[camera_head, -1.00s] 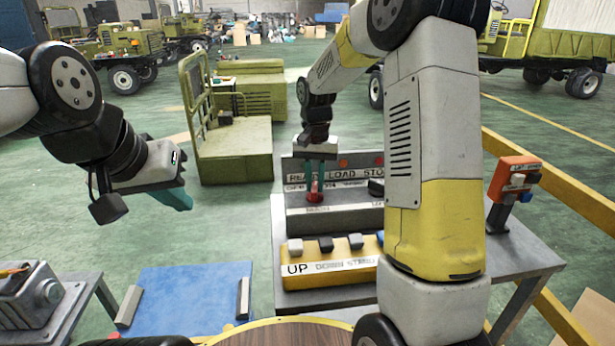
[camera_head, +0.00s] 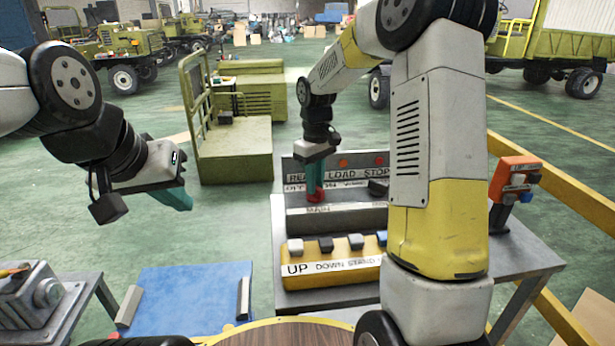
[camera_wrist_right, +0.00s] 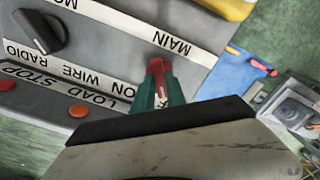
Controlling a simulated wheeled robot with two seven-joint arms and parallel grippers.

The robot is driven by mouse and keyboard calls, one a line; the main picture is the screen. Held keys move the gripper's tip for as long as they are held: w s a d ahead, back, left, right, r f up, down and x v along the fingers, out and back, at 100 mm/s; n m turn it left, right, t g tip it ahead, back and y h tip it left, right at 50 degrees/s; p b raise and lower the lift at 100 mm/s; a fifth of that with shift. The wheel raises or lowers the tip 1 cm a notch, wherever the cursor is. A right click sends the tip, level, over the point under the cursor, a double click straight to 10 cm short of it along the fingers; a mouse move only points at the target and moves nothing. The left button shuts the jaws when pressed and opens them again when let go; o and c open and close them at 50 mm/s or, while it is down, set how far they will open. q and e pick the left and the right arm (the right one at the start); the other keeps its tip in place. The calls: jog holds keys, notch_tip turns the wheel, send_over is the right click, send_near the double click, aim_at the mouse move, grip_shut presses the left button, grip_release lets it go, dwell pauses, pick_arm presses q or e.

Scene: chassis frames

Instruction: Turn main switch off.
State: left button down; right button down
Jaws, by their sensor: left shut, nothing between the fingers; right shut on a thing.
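The main switch, a small red handle (camera_head: 315,198), stands on a grey control box (camera_head: 345,219) above a label reading MAIN. It also shows as a red handle in the right wrist view (camera_wrist_right: 155,66). My right gripper (camera_head: 315,187) reaches down from above, and its teal fingers are shut on the red handle. In the right wrist view the fingers (camera_wrist_right: 160,92) hide the lower part of the handle. My left gripper (camera_head: 178,198) is shut and empty, in the air at the left, well away from the box.
A black rotary knob (camera_head: 378,187) sits right of the switch, with red and orange buttons behind. A yellow button box (camera_head: 330,262) stands in front. An orange-headed device (camera_head: 515,180) stands at the table's right. A blue mat (camera_head: 190,295) lies left of the table.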

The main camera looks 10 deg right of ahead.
jog(key=shift+n, duration=0.8)
jog(key=c, duration=1.4)
grip_release()
jog(key=shift+o, duration=0.2)
notch_tip(320, 180, up, 7)
jog(key=shift+f, duration=0.1)
jog(key=shift+r, duration=0.55)
